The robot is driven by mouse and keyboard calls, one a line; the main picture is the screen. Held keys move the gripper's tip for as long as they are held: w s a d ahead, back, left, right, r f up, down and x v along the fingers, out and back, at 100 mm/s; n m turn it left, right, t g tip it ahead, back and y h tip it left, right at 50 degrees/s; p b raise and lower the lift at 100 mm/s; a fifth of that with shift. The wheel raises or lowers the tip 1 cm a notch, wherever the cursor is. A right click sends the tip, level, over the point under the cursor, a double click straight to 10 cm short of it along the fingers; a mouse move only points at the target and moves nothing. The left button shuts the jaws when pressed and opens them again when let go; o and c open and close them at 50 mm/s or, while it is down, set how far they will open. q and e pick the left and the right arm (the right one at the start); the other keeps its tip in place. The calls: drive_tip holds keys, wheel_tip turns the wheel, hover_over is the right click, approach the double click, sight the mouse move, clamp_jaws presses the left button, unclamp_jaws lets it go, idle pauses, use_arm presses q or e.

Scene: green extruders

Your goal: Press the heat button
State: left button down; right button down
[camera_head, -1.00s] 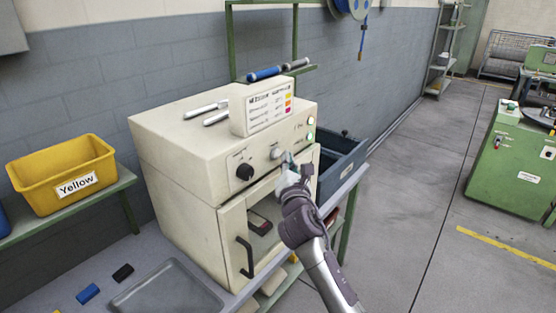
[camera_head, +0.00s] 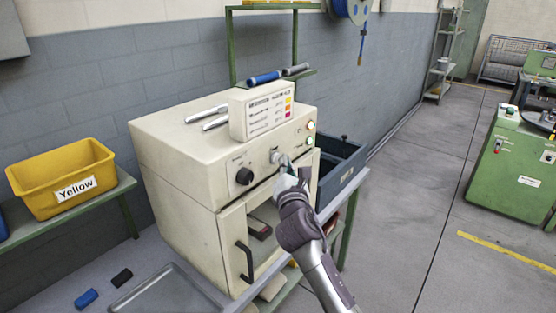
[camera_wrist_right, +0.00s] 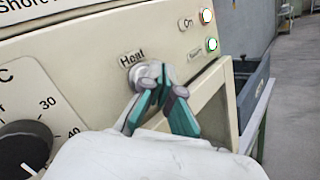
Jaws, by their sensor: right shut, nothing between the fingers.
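The cream machine (camera_head: 175,150) stands on the bench with its control panel facing right. The heat button (camera_wrist_right: 136,84) is a round grey-metal knob under the "Heat" label in the right wrist view. It also shows on the panel in the head view (camera_head: 274,156). My right gripper (camera_wrist_right: 160,75) is shut and empty. Its teal-and-grey fingertips are right at the button and partly cover it; I cannot tell whether they touch it. In the head view the right gripper (camera_head: 287,165) sits just in front of the panel. My left gripper is not in view.
A black dial (camera_head: 244,176) lies left of the button. A dark blue bin (camera_head: 341,170) stands behind. A yellow bin (camera_head: 62,178) and a metal tray (camera_head: 150,291) are at the left.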

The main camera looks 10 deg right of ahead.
drive_tip(key=shift+w, duration=0.1)
idle(0.5)
drive_tip(key=shift+w+a, duration=0.25)
idle(0.3)
drive_tip(key=shift+s+d+p, duration=0.2)
drive_tip(key=shift+s+p, duration=0.1)
drive_tip(key=shift+d, duration=0.1)
drive_tip(key=s+d+p, duration=0.1)
drive_tip(key=s, duration=0.1)
drive_tip(key=s+d+p, duration=0.2)
drive_tip(key=shift+s+d, duration=0.3)
drive_tip(key=shift+s, duration=0.1)
